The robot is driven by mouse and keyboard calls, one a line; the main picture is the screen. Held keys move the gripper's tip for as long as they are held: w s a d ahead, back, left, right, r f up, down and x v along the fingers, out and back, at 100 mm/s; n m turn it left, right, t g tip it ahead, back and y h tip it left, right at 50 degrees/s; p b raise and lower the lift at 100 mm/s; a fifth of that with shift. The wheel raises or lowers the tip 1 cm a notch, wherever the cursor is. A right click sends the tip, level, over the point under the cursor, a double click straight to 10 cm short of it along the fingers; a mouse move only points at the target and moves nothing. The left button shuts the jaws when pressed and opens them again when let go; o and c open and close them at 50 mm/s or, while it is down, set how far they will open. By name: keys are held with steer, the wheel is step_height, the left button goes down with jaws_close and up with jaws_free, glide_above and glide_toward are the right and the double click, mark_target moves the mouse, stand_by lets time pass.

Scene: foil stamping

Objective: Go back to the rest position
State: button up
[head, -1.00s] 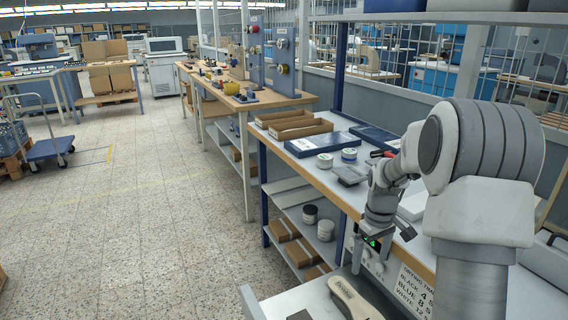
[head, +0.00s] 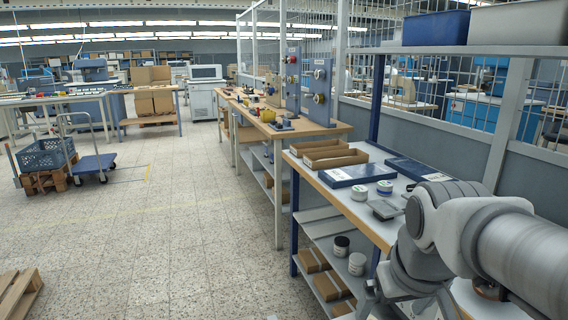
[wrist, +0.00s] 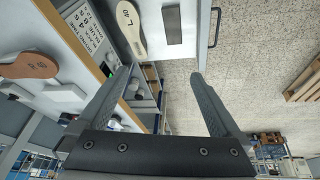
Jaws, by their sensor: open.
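My gripper (wrist: 160,98) shows in the wrist view with its two dark fingers wide apart and nothing between them. It hangs beside the workbench, with part of the bench and part of the speckled floor (wrist: 240,40) behind it. In the head view my arm is at the lower right, in front of the workbench (head: 375,228), and the fingers cannot be made out there.
Blue flat boxes (head: 347,175), open cardboard trays (head: 335,158) and small jars (head: 384,187) lie on the bench. The wrist view shows a pale sole-shaped piece (wrist: 131,28) and a brown one (wrist: 28,66). A pallet (head: 18,296) lies at left; the floor between is clear.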

steer(key=s+a+t, duration=0.1)
steer(key=s+a, duration=0.1)
steer(key=s, duration=0.5)
step_height(320, 180, up, 16)
steer(key=p, duration=1.6)
steer(key=shift+w+r+m+y, duration=0.15)
steer(key=shift+w+m+y, duration=0.15)
steer(key=shift+w+m, duration=0.15)
steer(key=shift+d, duration=0.1)
